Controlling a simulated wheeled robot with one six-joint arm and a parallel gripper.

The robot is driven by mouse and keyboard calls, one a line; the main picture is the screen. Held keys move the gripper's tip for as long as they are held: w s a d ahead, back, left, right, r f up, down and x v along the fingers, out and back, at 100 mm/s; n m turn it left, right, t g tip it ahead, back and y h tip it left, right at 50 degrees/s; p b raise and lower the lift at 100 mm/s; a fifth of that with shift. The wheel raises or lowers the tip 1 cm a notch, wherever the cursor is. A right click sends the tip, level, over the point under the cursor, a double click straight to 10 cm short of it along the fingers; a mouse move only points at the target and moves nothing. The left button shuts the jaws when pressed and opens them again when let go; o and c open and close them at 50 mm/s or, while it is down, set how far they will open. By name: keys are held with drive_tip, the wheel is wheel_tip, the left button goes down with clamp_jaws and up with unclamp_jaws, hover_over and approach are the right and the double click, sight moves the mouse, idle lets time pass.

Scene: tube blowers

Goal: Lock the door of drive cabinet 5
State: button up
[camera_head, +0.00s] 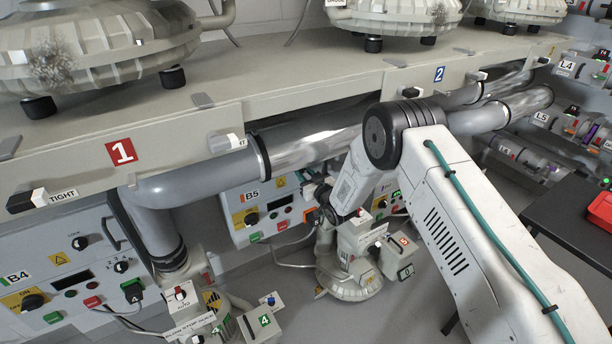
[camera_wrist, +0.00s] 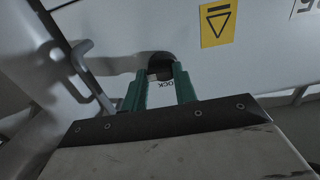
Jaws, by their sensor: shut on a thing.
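Drive cabinet 5 (camera_head: 266,207), marked B5, stands below the pipe in the head view, its right part hidden behind my arm. In the wrist view its white door (camera_wrist: 245,65) fills the upper part, upside down. My gripper (camera_wrist: 160,74) has two green fingers, which are shut on the dark round lock knob (camera_wrist: 157,58). The upside-down word LOCK shows between the fingers. The knob's turn position is hard to tell, as the fingers cover part of it. In the head view the fingers and the lock are hidden.
A grey bar-shaped handle (camera_wrist: 88,72) stands left of the knob in the wrist view. Cabinet B4 (camera_head: 62,262) is at the left in the head view. The large pipe (camera_head: 205,182) runs above cabinet 5, and valve control boxes (camera_head: 395,262) stand close below my arm.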

drive_tip(key=shift+n, duration=0.3)
drive_tip(key=n, duration=0.3)
drive_tip(key=shift+r+n, duration=0.1)
drive_tip(key=shift+n, duration=0.2)
drive_tip(key=n, duration=0.4)
drive_tip(key=shift+n, duration=0.3)
drive_tip(key=n, duration=0.4)
drive_tip(key=shift+s+a+r+n, duration=0.1)
drive_tip(key=shift+n, duration=0.2)
drive_tip(key=shift+a+n, duration=0.1)
drive_tip(key=shift+n, duration=2.1)
drive_tip(key=o, duration=1)
